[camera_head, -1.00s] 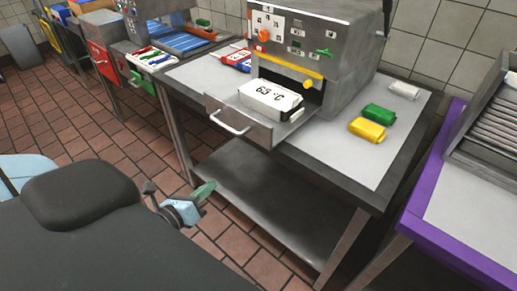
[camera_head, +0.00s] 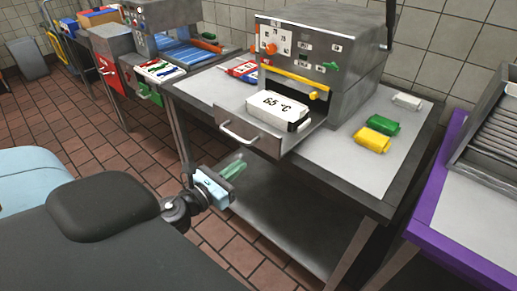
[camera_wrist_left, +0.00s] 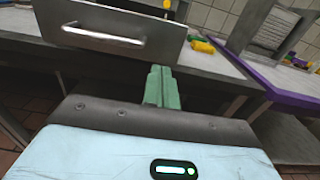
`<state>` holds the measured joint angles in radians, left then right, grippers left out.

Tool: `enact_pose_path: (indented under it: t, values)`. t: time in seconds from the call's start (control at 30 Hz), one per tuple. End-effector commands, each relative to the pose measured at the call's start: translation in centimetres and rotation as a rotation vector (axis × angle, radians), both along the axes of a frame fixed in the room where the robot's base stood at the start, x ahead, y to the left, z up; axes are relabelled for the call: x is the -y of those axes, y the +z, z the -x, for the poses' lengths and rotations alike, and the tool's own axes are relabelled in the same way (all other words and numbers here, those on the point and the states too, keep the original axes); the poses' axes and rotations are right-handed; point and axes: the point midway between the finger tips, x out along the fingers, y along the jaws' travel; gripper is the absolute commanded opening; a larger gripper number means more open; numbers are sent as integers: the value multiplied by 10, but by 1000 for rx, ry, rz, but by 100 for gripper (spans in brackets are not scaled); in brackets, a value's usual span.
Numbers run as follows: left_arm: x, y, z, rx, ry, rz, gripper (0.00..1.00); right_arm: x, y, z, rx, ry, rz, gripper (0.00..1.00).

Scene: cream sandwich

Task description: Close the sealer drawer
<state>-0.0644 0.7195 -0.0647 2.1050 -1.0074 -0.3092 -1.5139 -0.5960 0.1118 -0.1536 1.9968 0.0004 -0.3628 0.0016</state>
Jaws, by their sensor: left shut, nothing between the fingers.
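The sealer (camera_head: 330,60) is a grey metal box with an orange knob and a yellow bar, standing on the table. Its drawer (camera_head: 262,146) is pulled out at the front and holds a white block (camera_head: 278,108) marked "65 °C". The silver drawer handle (camera_head: 238,134) also shows in the left wrist view (camera_wrist_left: 104,36). My left gripper (camera_head: 234,168) is below and in front of the drawer, apart from the handle. Its green fingers (camera_wrist_left: 162,86) are together and empty in the left wrist view. My right gripper is not in view.
Yellow (camera_head: 371,140), green (camera_head: 384,124) and white (camera_head: 407,101) packets lie on the table right of the sealer. A purple-edged table (camera_head: 440,205) stands at the right. A lower shelf (camera_head: 290,215) is under the sealer table.

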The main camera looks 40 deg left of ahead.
Motion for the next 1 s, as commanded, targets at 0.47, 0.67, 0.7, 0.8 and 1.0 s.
enact_pose_path:
  t: [0.47, 0.67, 0.7, 0.8, 1.0]
  values:
    - [5, 3, -68, 4, 1, 1, 0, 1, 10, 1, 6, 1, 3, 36]
    - [6, 1, -87, 1, 1, 2, 0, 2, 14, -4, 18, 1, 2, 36]
    - [7, 1, -89, 2, 0, 2, 0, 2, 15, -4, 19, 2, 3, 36]
    - [7, 0, -92, -1, 0, 1, 0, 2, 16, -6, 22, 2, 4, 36]
    - [7, -1, -93, -1, 0, 1, 0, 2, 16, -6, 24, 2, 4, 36]
